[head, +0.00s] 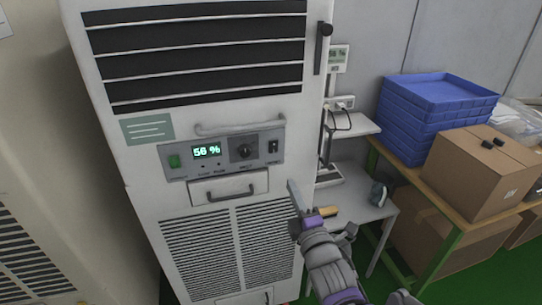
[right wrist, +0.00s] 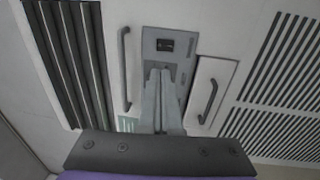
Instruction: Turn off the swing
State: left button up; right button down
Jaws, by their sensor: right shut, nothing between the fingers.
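A white cabinet (head: 110,75) carries a grey control panel (head: 222,152), with a green button (head: 174,161), a lit display reading 56 % (head: 207,150), a round dark knob (head: 244,151) and a black rocker switch (head: 273,147) at its right end. The labels are too small to read. My right gripper (head: 293,186) is shut and empty, below and right of the panel in the head view. In the right wrist view the shut fingers (right wrist: 160,72) point at the panel (right wrist: 150,36), just short of a dark switch (right wrist: 165,45) in the picture, and cover part of the panel. My left gripper is not in view.
A bar handle (head: 240,128) sits above the panel, and a drawer with a handle (head: 231,195) below it. At right are a small grey table (head: 350,212), stacked blue trays (head: 437,100) and a cardboard box (head: 480,175) on a bench.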

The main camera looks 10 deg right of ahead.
aim_at(273, 142)
jog(key=shift+w+a, duration=0.1)
jog(key=shift+w, duration=0.05)
jog(key=w, duration=0.4)
jog(key=w+r, duration=0.1)
jog(key=w, duration=0.8)
jog(key=shift+w+a+r+p, duration=0.2)
jog(key=shift+w+r+p, duration=0.15)
jog(key=shift+w, duration=0.05)
jog(key=shift+r, duration=0.1)
jog(key=shift+w+r+p, duration=0.3)
jog(key=shift+w+p, duration=0.05)
jog(key=shift+p, duration=0.05)
jog(key=shift+s+r, duration=0.2)
jog(key=shift+w+f, duration=0.1)
